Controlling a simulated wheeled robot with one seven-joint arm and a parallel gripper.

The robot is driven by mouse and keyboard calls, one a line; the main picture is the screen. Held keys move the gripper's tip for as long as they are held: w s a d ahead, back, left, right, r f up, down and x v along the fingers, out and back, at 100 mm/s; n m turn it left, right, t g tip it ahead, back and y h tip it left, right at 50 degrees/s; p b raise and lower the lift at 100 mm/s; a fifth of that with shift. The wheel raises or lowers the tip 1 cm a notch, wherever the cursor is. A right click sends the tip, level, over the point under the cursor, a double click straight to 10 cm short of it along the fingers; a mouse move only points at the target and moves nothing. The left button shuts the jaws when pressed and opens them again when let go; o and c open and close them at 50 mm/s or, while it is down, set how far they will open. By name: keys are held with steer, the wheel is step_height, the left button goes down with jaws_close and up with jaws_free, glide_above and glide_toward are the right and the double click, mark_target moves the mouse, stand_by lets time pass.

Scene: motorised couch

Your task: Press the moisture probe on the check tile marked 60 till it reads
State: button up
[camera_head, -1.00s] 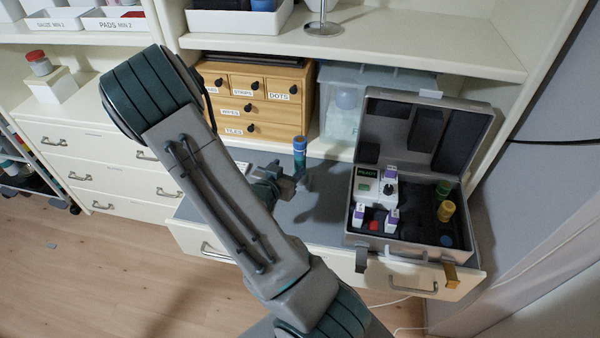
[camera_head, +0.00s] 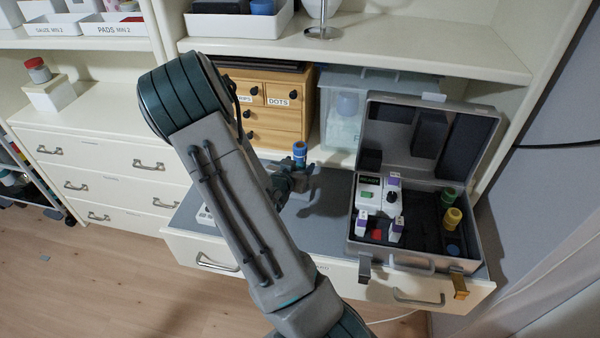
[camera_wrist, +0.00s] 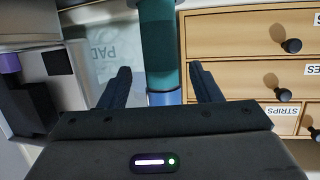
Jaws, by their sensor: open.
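A teal-and-blue cylinder (camera_head: 300,153) stands upright above the grey worktop, at my gripper (camera_head: 298,182). I cannot tell whether it is the moisture probe. In the wrist view the cylinder (camera_wrist: 158,45) lies between the two fingers of my gripper (camera_wrist: 160,88). The fingers are open, with a gap on each side of it. A white block with a dark display (camera_head: 368,191) sits in the open grey case (camera_head: 413,262). A pale item (camera_head: 206,217) on the worktop is partly behind my arm. No tile marked 60 can be read.
The case holds purple-labelled bottles (camera_head: 396,229), a green cylinder (camera_head: 447,196) and a yellow one (camera_head: 452,217). A wooden drawer box (camera_head: 277,122) and a clear bin (camera_head: 345,105) stand behind. Grey worktop (camera_head: 325,208) is bare between my gripper and the case.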

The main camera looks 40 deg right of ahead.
steer(key=x, duration=0.4)
steer(key=shift+w+f+p, duration=0.15)
steer(key=shift+p, duration=0.25)
steer(key=c, duration=1.1)
steer(key=shift+r, duration=2.15)
steer(key=s+d+r, duration=0.1)
steer(key=s+r, duration=0.1)
steer(key=s, duration=0.1)
steer(key=s+d+r+b, duration=0.1)
steer(key=s+d+r, duration=0.1)
steer(key=s, duration=0.2)
steer(key=s+d+r+b, duration=0.1)
steer(key=s+d+r, duration=0.1)
steer(key=s, duration=0.1)
steer(key=shift+s+d+r, duration=0.2)
steer(key=shift+d+r, duration=0.05)
steer(key=shift+r, duration=0.15)
